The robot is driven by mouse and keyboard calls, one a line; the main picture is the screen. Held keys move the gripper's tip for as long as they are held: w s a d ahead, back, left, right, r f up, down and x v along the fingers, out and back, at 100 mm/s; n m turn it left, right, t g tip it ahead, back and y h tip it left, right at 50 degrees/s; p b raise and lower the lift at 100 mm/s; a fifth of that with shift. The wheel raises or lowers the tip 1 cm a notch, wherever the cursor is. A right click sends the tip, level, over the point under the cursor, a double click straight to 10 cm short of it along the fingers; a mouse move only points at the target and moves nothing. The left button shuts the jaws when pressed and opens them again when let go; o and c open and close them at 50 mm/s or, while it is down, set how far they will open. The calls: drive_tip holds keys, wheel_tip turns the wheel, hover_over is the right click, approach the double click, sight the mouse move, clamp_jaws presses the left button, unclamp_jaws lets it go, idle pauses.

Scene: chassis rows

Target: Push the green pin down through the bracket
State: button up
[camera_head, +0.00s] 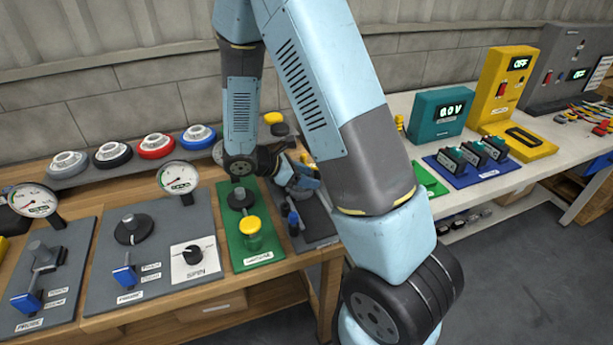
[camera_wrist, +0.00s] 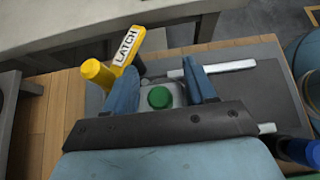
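The green pin (camera_wrist: 159,97) shows in the wrist view as a round green top set in a pale grey bracket (camera_wrist: 178,90). My gripper (camera_wrist: 160,72) has its two blue fingers apart, one on each side of the pin and bracket. Gaps show between the fingers and the green top, and nothing is gripped. The pin's lower part is hidden. In the head view my gripper (camera_head: 302,180) is over a dark grey panel (camera_head: 318,229), partly behind my arm. The pin cannot be made out there.
A yellow lever marked LATCH (camera_wrist: 124,47) lies close beside my left finger in the wrist view. A blue knob (camera_wrist: 300,150) is at the lower right. In the head view a green panel with a yellow knob (camera_head: 249,225) stands left of the grey panel.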

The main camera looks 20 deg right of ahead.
drive_tip(key=v, duration=1.3)
drive_tip(key=shift+a+r, duration=0.2)
drive_tip(key=shift+a, duration=0.1)
drive_tip(key=s+d+r+m+t+y, duration=0.2)
drive_tip(key=s+d+r+m+y, duration=0.3)
drive_tip(key=s+r+m, duration=0.4)
drive_tip(key=s+d+r+m+t+y, duration=0.3)
drive_tip(key=s+d+r+m+y, duration=0.2)
drive_tip(key=s+r+m, duration=0.4)
wheel_tip(320, 180, up, 4)
drive_tip(key=shift+s+f+t+y, duration=0.1)
drive_tip(key=shift+s+t+y, duration=0.2)
drive_tip(key=shift+s+y, duration=0.35)
drive_tip(key=shift+c, duration=0.5)
idle(0.3)
